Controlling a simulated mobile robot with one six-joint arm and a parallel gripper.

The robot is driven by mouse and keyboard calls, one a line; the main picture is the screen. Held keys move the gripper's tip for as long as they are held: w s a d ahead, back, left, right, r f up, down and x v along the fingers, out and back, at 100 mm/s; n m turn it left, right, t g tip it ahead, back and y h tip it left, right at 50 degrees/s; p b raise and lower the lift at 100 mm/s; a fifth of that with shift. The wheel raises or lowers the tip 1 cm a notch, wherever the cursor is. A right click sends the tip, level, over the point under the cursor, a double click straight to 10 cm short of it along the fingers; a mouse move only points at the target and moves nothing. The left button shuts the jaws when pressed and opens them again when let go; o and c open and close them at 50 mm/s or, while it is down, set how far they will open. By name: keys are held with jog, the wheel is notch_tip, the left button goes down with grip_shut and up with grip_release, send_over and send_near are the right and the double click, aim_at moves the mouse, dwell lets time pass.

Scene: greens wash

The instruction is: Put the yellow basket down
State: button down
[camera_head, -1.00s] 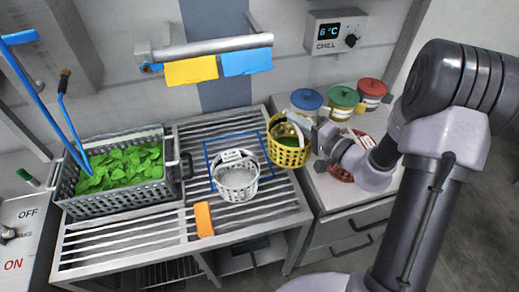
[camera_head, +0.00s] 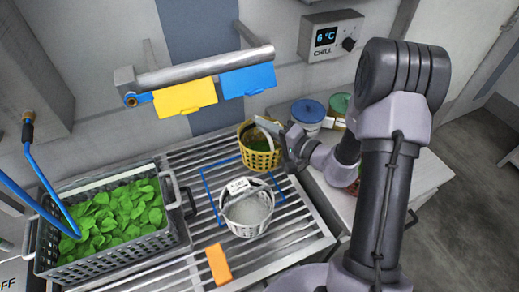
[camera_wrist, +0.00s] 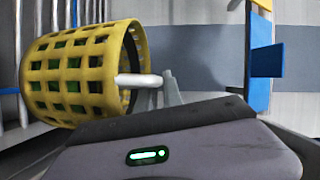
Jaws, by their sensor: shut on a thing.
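The yellow basket (camera_head: 259,155) is a round perforated basket with something green inside. In the head view it is at the back right of the slatted rack, behind the white basket; I cannot tell whether it touches the rack. My gripper (camera_head: 272,131) reaches in from the right and is shut on the basket's rim or handle. In the wrist view the yellow basket (camera_wrist: 75,72) appears sideways at the left, beside the gripper's pale fingers (camera_wrist: 147,80). The fingertips are partly hidden.
A white basket (camera_head: 248,215) stands in a blue outline (camera_head: 207,188) on the slatted rack (camera_head: 297,213). An orange block (camera_head: 218,264) lies in front. A grey crate (camera_head: 103,244) of leaves is at the left. Yellow (camera_head: 184,98) and blue (camera_head: 247,80) cards hang above. Lidded jars (camera_head: 308,111) stand right.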

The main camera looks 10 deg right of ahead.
notch_tip(320, 180, down, 5)
jog(key=shift+f+b, duration=0.1)
jog(key=shift+b, duration=0.6)
jog(key=shift+f, duration=0.15)
jog(key=c, duration=1.5)
grip_release()
jog(key=shift+s+d+r, duration=0.15)
jog(key=shift+s+r, duration=0.05)
jog(key=p+v, duration=0.1)
jog(key=v, duration=1)
jog(key=shift+s, duration=0.25)
